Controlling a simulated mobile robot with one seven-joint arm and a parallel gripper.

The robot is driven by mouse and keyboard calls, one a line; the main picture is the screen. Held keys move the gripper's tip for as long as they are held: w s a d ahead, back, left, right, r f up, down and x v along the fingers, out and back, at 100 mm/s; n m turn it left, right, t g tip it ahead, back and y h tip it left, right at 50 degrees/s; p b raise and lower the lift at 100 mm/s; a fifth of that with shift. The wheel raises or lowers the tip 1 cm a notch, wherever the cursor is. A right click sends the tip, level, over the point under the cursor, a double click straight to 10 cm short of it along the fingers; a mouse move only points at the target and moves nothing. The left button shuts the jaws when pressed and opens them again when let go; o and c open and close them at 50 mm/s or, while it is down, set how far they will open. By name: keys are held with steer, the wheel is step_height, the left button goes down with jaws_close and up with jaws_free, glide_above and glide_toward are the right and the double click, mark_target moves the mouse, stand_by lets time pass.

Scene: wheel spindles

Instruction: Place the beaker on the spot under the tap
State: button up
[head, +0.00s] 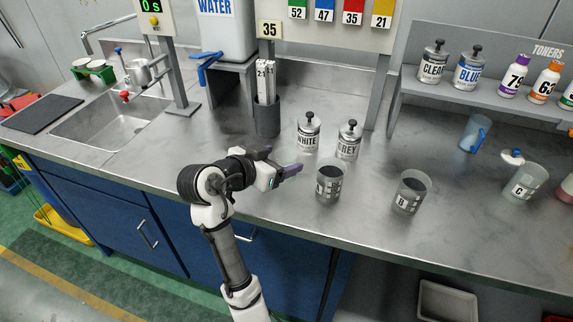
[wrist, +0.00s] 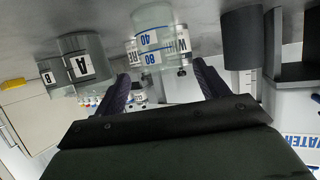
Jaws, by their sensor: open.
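A clear beaker with 40 and 80 marks (wrist: 152,18) shows upside down in the wrist view, just beyond and between my open fingertips (wrist: 163,75). I cannot clearly make it out in the head view. My gripper (head: 290,170) is open and empty above the counter, pointing right. A white water tank (head: 226,25) with a blue tap (head: 207,58) stands on a raised metal stand at the back. A second tap (head: 137,72) with blue and red handles is over the sink. The spot itself is not clearly distinguishable.
Grey cups A (head: 328,182) and B (head: 410,192) stand right of my gripper. Tins WHITE (head: 308,133) and GREY (head: 348,141) stand behind. A dark holder (head: 267,117) is near the tank stand. Cup C (head: 522,183) and a blue jug (head: 474,134) are farther right.

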mark_target(293, 153)
steer(key=shift+p+x, duration=0.95)
steer(key=shift+x, duration=1.85)
steer(key=shift+w+a+r, duration=0.1)
steer(key=shift+c, duration=0.4)
steer(key=c, duration=1)
steer(key=shift+c, duration=0.2)
steer(key=shift+r, duration=0.2)
